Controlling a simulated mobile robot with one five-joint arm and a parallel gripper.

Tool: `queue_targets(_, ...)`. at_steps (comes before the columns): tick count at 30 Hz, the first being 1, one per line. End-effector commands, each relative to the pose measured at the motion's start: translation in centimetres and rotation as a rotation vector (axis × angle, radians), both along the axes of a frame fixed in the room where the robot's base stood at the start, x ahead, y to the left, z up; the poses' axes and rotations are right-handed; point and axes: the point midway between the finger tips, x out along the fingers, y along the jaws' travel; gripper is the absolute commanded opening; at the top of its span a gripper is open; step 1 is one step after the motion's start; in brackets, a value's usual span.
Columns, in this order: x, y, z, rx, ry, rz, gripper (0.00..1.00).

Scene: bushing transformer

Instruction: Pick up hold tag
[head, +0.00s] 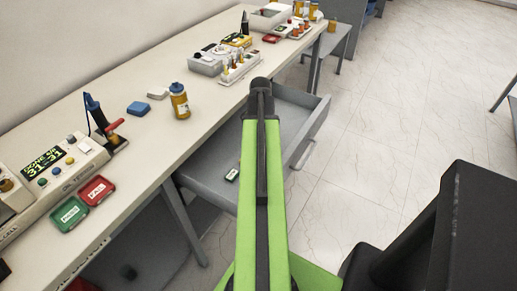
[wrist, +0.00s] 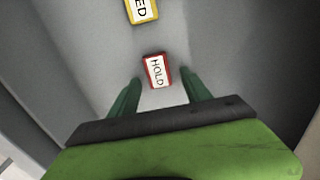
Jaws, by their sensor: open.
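The hold tag (wrist: 157,71) is a small red tag with a white label reading HOLD. In the wrist view it lies on the grey floor of what appears to be the open drawer (head: 207,178). My gripper (wrist: 163,84) is open, with its two green fingers apart and nothing held. The tag appears between and just ahead of the fingertips; the height gap is hard to tell. In the head view my green arm reaches over the drawer and hides the tag and the gripper.
A yellow tag (wrist: 141,10) lies beyond the hold tag, partly cut off. Drawer walls rise on both sides. The workbench (head: 150,150) above carries a bottle (head: 180,102), red tray (head: 96,190) and green tray (head: 69,214).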

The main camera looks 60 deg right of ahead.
Motion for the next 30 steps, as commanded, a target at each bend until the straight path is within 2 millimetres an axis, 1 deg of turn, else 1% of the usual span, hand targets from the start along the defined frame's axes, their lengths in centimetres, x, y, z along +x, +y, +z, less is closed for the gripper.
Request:
queue_targets(2,0.0,0.0,0.1,0.000,0.000,0.000,0.55)
queue_targets(12,-0.1,0.0,0.1,0.000,0.000,-0.002,0.11)
queue_targets(15,-0.1,0.0,0.1,0.000,0.000,-0.002,0.00)
queue_targets(24,-0.1,0.0,0.4,0.000,0.000,-0.002,0.00)
queue_targets(26,-0.1,0.0,0.8,0.000,0.000,-0.002,0.00)
queue_targets(29,-0.1,0.0,2.1,0.000,0.000,-0.002,0.00)
queue_targets(30,-0.1,0.0,2.8,0.000,0.000,-0.002,0.00)
